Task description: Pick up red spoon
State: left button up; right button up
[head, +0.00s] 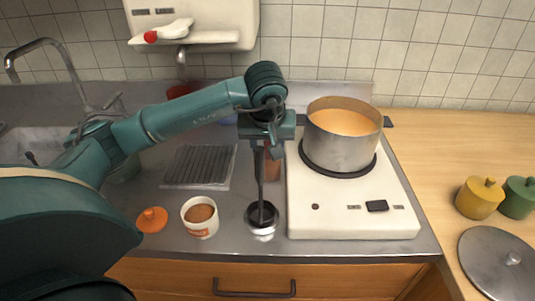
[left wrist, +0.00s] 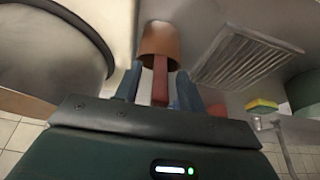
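The red spoon's handle (left wrist: 160,82) shows in the left wrist view, standing up from a brown cylindrical holder (left wrist: 160,42). My left gripper (left wrist: 158,82) has its two blue fingers on either side of the handle, with visible gaps, so it is open around it and not closed on it. In the head view my left gripper (head: 267,146) points down over the brown holder (head: 273,170), just left of the white stove. The arm hides most of the spoon there. My right gripper is in neither view.
A steel pot (head: 340,148) of orange soup stands on the white stove (head: 350,222). A small metal bowl (head: 262,234) with a dark upright utensil, a white cup (head: 200,228) and an orange lid (head: 152,220) are in front. A ribbed rack (head: 198,168) lies left.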

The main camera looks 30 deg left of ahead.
pick_arm(q)
jog(key=shift+w+a+f, duration=0.1)
jog(key=shift+w+f, duration=0.15)
jog(key=shift+f, duration=0.3)
jog(key=shift+c, duration=0.6)
grip_shut()
